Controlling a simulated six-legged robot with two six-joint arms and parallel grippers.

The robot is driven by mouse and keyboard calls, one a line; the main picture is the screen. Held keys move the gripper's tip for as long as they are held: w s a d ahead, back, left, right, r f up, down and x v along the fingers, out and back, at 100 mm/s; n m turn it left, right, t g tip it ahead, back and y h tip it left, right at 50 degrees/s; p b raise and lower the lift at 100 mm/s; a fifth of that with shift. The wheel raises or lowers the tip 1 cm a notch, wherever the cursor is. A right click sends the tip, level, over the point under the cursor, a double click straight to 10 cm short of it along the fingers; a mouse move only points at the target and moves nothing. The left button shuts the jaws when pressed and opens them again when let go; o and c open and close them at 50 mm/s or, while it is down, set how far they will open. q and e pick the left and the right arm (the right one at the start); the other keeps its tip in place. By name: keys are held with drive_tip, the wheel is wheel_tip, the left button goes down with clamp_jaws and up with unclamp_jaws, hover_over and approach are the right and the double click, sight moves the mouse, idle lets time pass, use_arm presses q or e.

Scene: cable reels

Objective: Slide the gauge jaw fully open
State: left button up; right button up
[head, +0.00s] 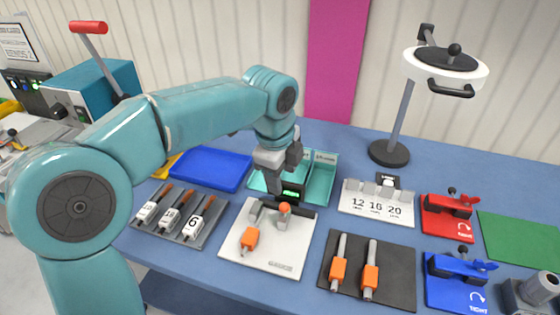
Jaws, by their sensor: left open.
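The gauge stands on a white plate (265,262) in the middle of the table. It has a dark rail, a small green-lit display (292,193), and grey jaws. The sliding jaw (283,221) carries an orange knob (285,208); a grey jaw (257,212) stands to its left with a small gap between them. My left gripper (281,174) is open above and behind the gauge, close to the display, pointing down. It appears apart from the knob and partly hides the rail's left part. My right gripper is out of view.
An orange-handled piece (249,238) lies on the plate's left. A rack of labelled tools (180,215) is left, a dark mat (388,283) with two orange-gripped tools right. A blue tray (207,168) and teal bins (322,178) stand behind. A magnifier lamp (390,152) is at the back right.

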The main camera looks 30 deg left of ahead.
use_arm(q)
drive_tip(key=shift+s+r, duration=0.2)
drive_tip(key=shift+r, duration=0.8)
drive_tip(key=shift+s+r, duration=0.15)
drive_tip(key=shift+r, duration=0.8)
drive_tip(key=shift+s+f, duration=0.1)
